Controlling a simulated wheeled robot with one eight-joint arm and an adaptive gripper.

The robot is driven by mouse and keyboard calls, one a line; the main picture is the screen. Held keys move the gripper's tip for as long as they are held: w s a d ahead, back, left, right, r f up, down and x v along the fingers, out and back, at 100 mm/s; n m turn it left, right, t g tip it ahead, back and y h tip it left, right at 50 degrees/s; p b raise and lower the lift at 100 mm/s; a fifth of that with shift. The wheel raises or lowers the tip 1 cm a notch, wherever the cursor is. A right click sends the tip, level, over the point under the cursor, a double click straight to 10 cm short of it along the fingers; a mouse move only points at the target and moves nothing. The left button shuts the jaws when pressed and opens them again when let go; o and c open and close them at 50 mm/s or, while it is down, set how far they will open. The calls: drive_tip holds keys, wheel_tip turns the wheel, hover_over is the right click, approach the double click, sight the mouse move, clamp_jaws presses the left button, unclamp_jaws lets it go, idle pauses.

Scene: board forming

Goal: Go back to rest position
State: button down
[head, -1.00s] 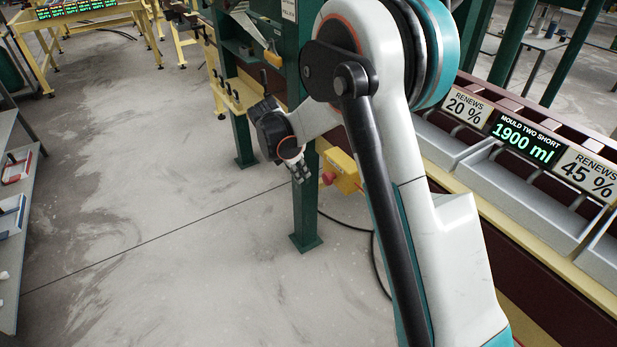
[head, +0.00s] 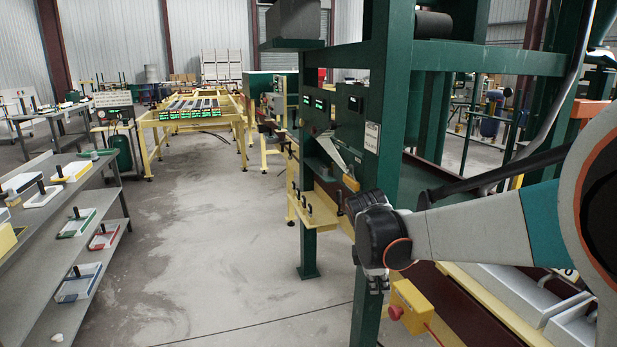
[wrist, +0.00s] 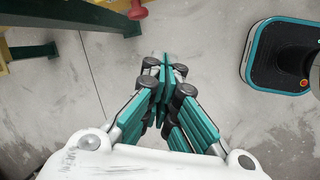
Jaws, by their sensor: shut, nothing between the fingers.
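My gripper (wrist: 165,75) is in the middle of the wrist view, over bare concrete floor. Its teal fingers are shut together and nothing is between them. In the head view my gripper (head: 376,280) hangs below the dark wrist joint, in front of a green post of the machine frame. The fingertips are small and partly hidden there. My arm comes in from the right of the head view.
The green machine frame (head: 398,100) stands close behind my wrist. A yellow box with a red button (head: 411,306) is just below right of my gripper. A grey shelf (head: 50,290) with trays stands at left. The floor aisle (head: 220,260) between is clear.

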drive_tip(key=s+d+r+m+t+y, duration=0.2)
drive_tip(key=s+r+m, duration=0.5)
drive_tip(key=s, duration=0.6)
drive_tip(key=s+f+m+t, duration=0.1)
drive_tip(key=s+m+t, duration=0.1)
drive_tip(key=s+m, duration=0.7)
drive_tip(key=s, duration=0.4)
drive_tip(key=shift+d+f+t+y, duration=0.15)
drive_tip(key=shift+d+t+y, duration=0.15)
drive_tip(key=shift+d+y, duration=0.1)
idle(0.4)
